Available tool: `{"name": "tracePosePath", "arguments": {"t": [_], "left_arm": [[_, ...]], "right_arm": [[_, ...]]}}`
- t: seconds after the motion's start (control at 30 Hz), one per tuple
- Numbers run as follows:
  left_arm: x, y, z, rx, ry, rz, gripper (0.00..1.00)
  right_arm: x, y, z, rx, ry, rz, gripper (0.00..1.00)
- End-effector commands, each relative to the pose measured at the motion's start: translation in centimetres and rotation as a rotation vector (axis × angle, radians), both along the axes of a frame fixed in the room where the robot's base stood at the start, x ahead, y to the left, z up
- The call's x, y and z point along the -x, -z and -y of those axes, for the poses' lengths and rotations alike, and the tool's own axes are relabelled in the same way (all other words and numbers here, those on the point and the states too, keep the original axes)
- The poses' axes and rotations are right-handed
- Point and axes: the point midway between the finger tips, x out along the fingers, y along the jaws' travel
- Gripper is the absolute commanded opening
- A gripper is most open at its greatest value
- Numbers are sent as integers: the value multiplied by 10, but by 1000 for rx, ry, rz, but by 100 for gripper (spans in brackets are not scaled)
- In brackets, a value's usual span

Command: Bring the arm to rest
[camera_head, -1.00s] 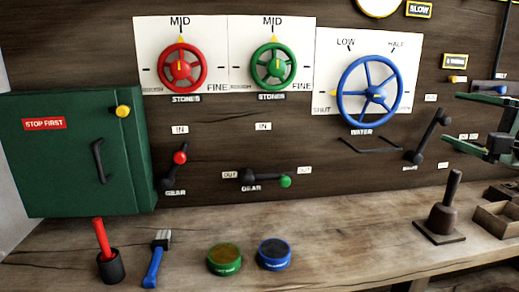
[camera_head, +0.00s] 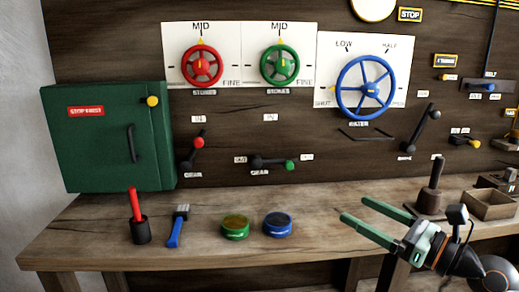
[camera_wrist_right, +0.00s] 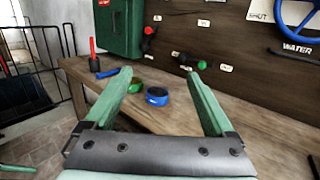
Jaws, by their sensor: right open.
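My right gripper (camera_head: 358,222) is open and empty, its two green fingers spread, in front of the bench at the lower right of the head view. In the right wrist view its fingers (camera_wrist_right: 158,85) frame the bench edge, with nothing between them touching. The wooden bench (camera_head: 90,225) stands against the dark panel. The blue tin (camera_head: 278,225) and green tin (camera_head: 236,227) sit on the bench, left of the gripper and apart from it. My left gripper is not in view.
A green cabinet (camera_head: 105,145), red wheel (camera_head: 202,66), green wheel (camera_head: 279,65) and blue wheel (camera_head: 364,88) are on the panel.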

Motion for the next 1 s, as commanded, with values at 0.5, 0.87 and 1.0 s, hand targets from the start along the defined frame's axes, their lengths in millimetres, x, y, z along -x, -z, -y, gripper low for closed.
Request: {"name": "tracePosePath", "arguments": {"t": [0.5, 0.87, 1.0], "left_arm": [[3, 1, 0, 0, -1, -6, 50], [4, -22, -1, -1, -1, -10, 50], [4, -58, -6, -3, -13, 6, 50]], "right_arm": [[90, 285, -16, -2055, 439, -1199, 89], [229, 390, -69, 2404, -900, 1326, 89], [230, 361, -61, 2424, -903, 1312, 89]]}}
